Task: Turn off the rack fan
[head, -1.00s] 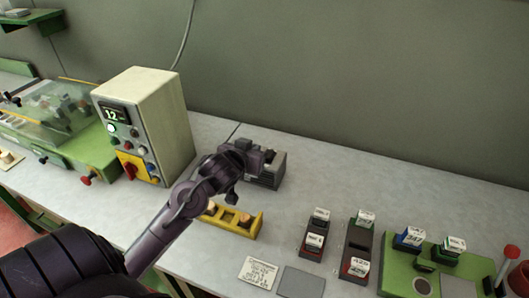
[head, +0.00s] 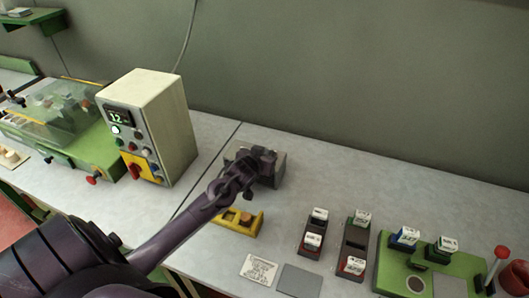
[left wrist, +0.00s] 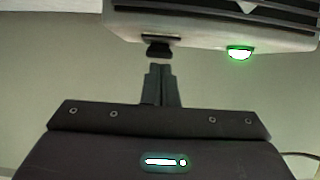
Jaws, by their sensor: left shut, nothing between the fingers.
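The rack fan, a grey box (head: 280,170), stands on the bench near the back wall, partly hidden behind my left gripper (head: 262,162). In the left wrist view the fan's pale casing (left wrist: 205,38) with dark slats fills the top. A small black switch (left wrist: 159,49) sticks out of it, and a green lamp (left wrist: 239,53) beside it is lit. My left gripper (left wrist: 161,70) is shut and empty. Its fingertips appear just below the switch, with a narrow gap in the picture. My right gripper is not in view.
A beige control cabinet (head: 165,120) with a lit display stands at left. A yellow holder with corks (head: 240,222) sits under my left arm. Dark block racks (head: 315,232) and a green tray (head: 392,276) stand at right. The bench behind them is clear.

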